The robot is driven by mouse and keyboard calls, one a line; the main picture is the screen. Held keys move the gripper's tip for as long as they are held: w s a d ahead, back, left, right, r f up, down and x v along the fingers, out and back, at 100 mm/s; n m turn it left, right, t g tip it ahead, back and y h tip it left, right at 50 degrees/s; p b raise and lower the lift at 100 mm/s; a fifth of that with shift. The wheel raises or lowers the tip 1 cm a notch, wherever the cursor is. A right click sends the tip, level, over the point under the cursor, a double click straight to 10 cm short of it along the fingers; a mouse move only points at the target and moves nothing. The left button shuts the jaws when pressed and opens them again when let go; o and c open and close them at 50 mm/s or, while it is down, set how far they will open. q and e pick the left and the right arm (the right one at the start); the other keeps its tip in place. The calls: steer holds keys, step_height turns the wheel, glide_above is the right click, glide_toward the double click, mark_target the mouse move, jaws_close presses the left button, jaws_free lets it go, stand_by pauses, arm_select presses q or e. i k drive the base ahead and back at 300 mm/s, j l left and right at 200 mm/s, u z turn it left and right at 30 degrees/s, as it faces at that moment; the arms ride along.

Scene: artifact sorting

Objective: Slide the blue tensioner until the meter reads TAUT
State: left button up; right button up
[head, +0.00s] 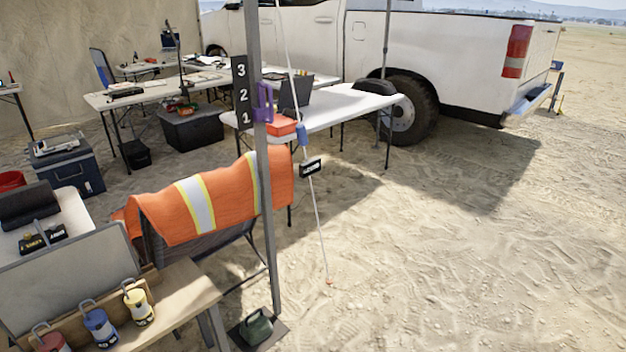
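A small blue tensioner (302,135) sits on a thin pale guy line (318,215) that slants from the top of the view down to the sand. A black meter (311,168) with a pale display is on the same line just below the tensioner. Its reading is too small to make out. The line ends at a small orange spot (329,281) on the ground. Neither of my grippers is in the head view.
A grey pole (268,220) stands left of the line, with a purple clamp-like piece (263,102) and a numbered black board (241,92). A chair draped with an orange vest (228,200) and a wooden bench (180,300) stand left. Sand right of the line is clear.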

mark_target(303, 136)
steer(key=i+l, duration=0.4)
steer(key=i, duration=0.15)
steer(key=i+l+z, duration=0.1)
steer(key=i+l, duration=0.3)
steer(key=i, duration=0.15)
